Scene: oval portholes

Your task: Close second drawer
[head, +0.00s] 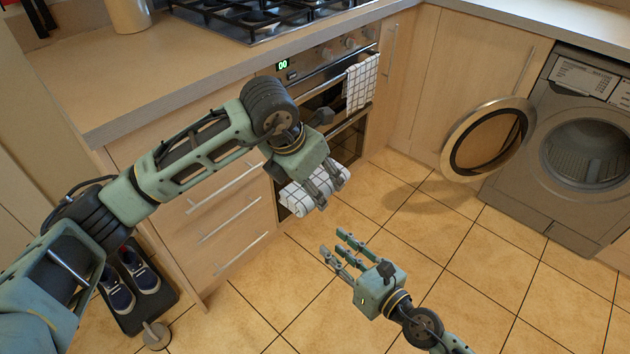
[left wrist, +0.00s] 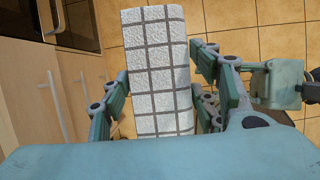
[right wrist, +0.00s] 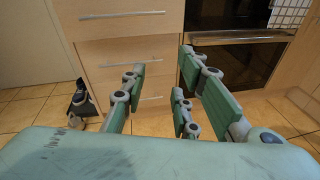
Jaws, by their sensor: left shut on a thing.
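The wooden drawer stack (head: 190,228) stands left of the oven, with three bar handles one above another. The second drawer's handle (head: 229,220) is the middle one; it also shows in the right wrist view (right wrist: 125,64). The fronts look roughly flush; I cannot tell a small gap. My left gripper (head: 333,193) is shut on a white checkered cloth-like item (left wrist: 157,75), held in front of the oven, right of the drawers. My right gripper (head: 340,247) is open and empty above the floor, apart from the drawers, its fingers spread in the right wrist view (right wrist: 165,95).
The oven (head: 350,130) has a checkered towel (head: 361,82) on its handle. A washing machine (head: 580,145) at right has its round door (head: 488,140) open. Shoes (head: 133,280) on a dark tray stand by the drawers' left side. The tiled floor (head: 430,240) is mostly clear.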

